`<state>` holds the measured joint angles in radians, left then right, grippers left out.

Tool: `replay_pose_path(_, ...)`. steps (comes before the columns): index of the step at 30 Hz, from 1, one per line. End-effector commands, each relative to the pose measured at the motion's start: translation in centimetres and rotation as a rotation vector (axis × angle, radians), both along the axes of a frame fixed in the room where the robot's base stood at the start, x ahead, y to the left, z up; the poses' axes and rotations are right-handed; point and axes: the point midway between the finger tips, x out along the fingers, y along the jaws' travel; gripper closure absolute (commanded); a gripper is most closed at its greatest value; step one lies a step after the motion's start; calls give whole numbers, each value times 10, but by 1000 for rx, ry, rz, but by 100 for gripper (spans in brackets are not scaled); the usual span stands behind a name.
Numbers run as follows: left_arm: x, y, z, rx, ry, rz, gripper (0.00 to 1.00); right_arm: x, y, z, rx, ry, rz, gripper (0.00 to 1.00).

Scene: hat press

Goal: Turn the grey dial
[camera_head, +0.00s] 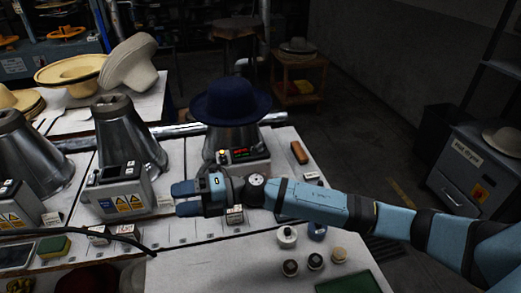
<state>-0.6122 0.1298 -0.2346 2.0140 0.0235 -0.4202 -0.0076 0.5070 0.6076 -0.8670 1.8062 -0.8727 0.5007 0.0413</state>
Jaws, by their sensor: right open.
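My right gripper (184,198) reaches in from the right, pointing left, with its two blue fingers apart and nothing seen between them. It is in front of a control box (243,156) with a red display, below a steel cone (228,137) that wears a dark blue hat (230,101). To the left of the fingertips is a grey control box (118,190) with yellow warning labels. I cannot make out a grey dial clearly; my gripper and wrist cover part of the bench front. My left gripper is not in view.
Bare steel cones (128,133) stand at the left, with straw hats (128,62) behind. A green and yellow sponge (53,247) and a black cable (80,232) lie at the front left. Several small round items, including a white one (287,236), and a green mat (350,284) lie below my arm.

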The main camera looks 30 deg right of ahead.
Motion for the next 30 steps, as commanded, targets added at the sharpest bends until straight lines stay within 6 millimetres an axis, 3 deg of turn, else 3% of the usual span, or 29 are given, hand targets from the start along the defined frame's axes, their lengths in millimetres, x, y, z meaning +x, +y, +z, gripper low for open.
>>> replay_pose_path(5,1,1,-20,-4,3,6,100,27,-32,-6,-325,-245,150,38)
replay_pose_path(8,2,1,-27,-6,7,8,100,45,-62,-7,-521,-348,211,38)
replay_pose_path(14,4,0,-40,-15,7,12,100,88,-150,3,-935,-483,272,38)
replay_pose_path(18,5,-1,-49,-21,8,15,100,113,-223,23,-1212,-512,266,38)
replay_pose_path(22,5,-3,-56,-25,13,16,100,125,-279,45,-1398,-502,243,38)
replay_pose_path(25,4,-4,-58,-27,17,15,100,128,-305,56,-1482,-486,228,38)
replay_pose_path(30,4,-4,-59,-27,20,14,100,131,-319,59,-1530,-475,220,38)
